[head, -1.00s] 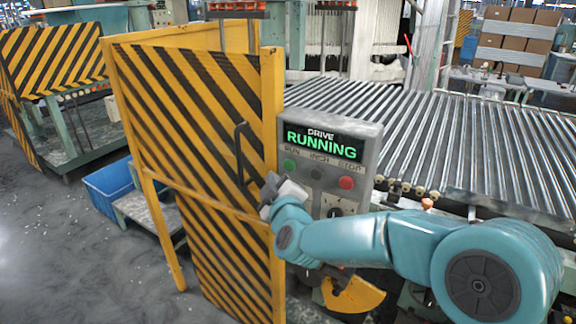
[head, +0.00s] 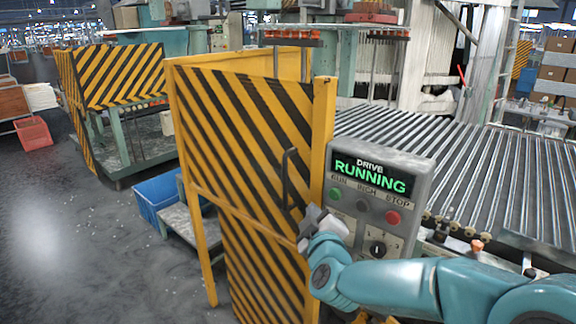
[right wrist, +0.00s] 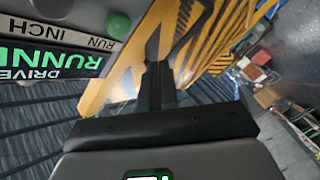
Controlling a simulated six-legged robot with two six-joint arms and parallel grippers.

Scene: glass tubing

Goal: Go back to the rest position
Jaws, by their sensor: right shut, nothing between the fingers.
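My right gripper (head: 312,216) is shut and empty, in front of the yellow-and-black striped guard door (head: 245,130), just below and right of its dark handle (head: 287,180). It is left of the grey drive control box (head: 425,165), whose display (head: 370,177) reads "DRIVE RUNNING" in green. In the right wrist view the closed fingers (right wrist: 157,72) point toward the striped door (right wrist: 120,75), with the green RUN button (right wrist: 118,25) to their left. I cannot tell whether the fingers touch anything. My left gripper is not in view.
A roller conveyor (head: 480,165) runs behind and right of the box. A blue bin (head: 156,195) and another striped guard (head: 120,75) stand left of the door. A red bin (head: 34,132) is farther left. The grey floor (head: 70,250) at front left is clear.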

